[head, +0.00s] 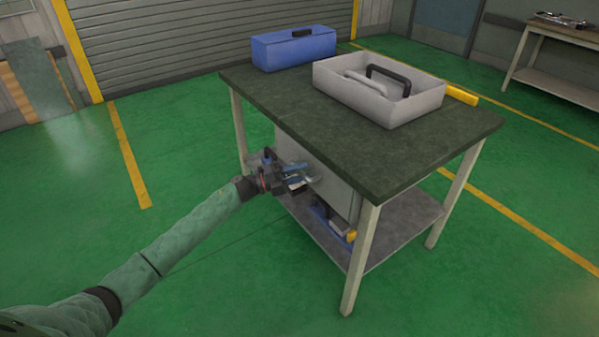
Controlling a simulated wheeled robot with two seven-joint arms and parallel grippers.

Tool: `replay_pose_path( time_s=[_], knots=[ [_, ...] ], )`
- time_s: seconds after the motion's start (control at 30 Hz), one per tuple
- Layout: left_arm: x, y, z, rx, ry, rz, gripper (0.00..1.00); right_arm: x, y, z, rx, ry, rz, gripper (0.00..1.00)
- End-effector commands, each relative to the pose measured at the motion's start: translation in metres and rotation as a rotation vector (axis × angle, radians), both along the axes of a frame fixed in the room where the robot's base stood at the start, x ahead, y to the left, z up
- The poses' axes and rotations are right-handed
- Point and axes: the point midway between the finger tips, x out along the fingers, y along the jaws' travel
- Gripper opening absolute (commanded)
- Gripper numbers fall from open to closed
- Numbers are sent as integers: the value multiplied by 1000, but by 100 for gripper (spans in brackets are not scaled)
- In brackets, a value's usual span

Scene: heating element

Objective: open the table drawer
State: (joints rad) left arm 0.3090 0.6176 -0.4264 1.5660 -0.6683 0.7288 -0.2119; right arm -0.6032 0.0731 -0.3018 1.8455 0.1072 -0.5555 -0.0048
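The table (345,125) has a dark top and pale legs. Its drawer (335,187) is a grey front under the top on the side facing my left arm; it looks closed or nearly so, which I cannot tell for sure. My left gripper (302,180) is at the drawer front, near its left half. The gripper covers the place where a handle could be, and its fingers are too small to tell whether they are open or shut on it. My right gripper is out of view.
A blue toolbox (293,50) and a grey open tray (395,108) with a black handle stand on the tabletop. A lower shelf (395,225) holds a few small items. The green floor left of the table is clear. Another table (550,78) stands at the back right.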

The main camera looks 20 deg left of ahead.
Motion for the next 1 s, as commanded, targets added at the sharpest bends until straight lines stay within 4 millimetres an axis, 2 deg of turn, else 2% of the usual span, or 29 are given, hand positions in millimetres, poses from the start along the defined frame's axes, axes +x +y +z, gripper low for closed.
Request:
replay_pose_path(
  time_s=[0.27,0.43,0.77,1.0],
  knots=[
    [1,-1,0,0,-1,1,34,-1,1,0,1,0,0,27],
    [1,-1,0,1,0,1,1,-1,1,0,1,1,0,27],
    [-2,2,0,2,1,1,0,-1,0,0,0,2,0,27],
    [-27,21,-1,4,1,1,0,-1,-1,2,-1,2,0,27]
  ],
)
